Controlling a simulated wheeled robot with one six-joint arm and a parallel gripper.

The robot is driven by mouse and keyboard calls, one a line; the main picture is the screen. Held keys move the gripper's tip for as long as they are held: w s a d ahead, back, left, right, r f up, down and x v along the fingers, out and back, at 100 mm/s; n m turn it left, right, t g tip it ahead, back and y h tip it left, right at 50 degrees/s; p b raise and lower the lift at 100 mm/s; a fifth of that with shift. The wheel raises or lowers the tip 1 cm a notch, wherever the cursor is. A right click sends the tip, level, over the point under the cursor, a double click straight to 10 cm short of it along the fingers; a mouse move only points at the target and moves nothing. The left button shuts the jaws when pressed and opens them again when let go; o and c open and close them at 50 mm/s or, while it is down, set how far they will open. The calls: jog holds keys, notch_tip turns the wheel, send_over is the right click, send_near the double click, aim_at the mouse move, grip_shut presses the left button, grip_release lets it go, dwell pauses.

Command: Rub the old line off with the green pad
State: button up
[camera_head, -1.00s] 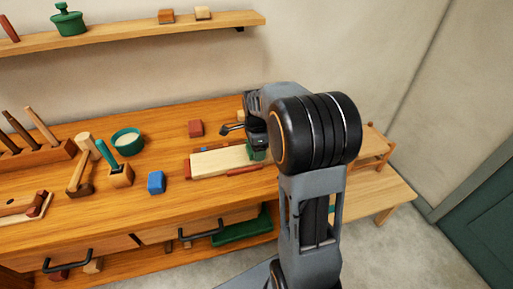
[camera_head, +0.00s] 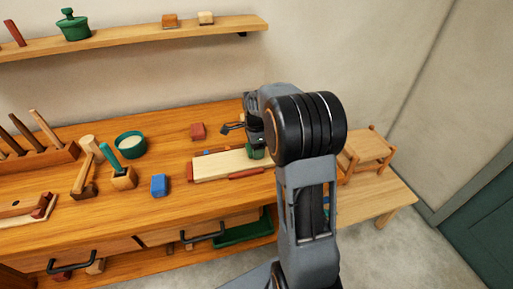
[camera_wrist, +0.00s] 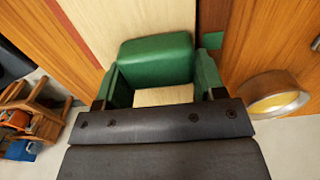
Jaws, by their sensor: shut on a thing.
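The green pad (camera_wrist: 155,60) is held between my gripper's jaws (camera_wrist: 155,88) in the wrist view. A pale wooden patch shows just below it, between the green-sided fingers. The pad lies over the pale board (camera_wrist: 120,25). In the head view, my gripper (camera_head: 257,150) is low at the right end of the pale board (camera_head: 225,166), with green showing at its tip. I cannot tell whether the pad touches the wood. No line can be made out on the board; the pad and gripper hide part of it.
Red strips (camera_head: 246,173) lie along the board's edge. A blue block (camera_head: 158,186), a teal bowl (camera_head: 130,144) and a red block (camera_head: 198,131) stand on the bench. In the wrist view, a round yellow-centred thing (camera_wrist: 275,96) is at right.

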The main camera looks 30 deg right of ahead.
jog(key=shift+s+a+f+b, duration=0.1)
jog(key=shift+s+a+b, duration=0.1)
jog(key=shift+s, duration=0.55)
jog(key=shift+s+a+f+b, duration=0.1)
jog(key=shift+s+b, duration=0.05)
jog(key=shift+s, duration=0.55)
jog(key=shift+w+r, duration=0.15)
jog(key=shift+w, duration=0.15)
jog(key=shift+w+d+p, duration=0.15)
jog(key=shift+w+p, duration=0.2)
jog(key=shift+w, duration=0.25)
jog(key=shift+w+d+p, duration=0.15)
jog(key=shift+w+p, duration=0.2)
jog(key=shift+w, duration=0.2)
jog(key=shift+s+a+f+b, duration=0.1)
jog(key=shift+s+a+b, duration=0.1)
jog(key=shift+s, duration=0.55)
jog(key=shift+s+a+f+b, duration=0.1)
jog(key=shift+s+b, duration=0.05)
jog(key=shift+s, duration=0.6)
jog(key=shift+r+p, duration=2.5)
jog(key=shift+r, duration=0.6)
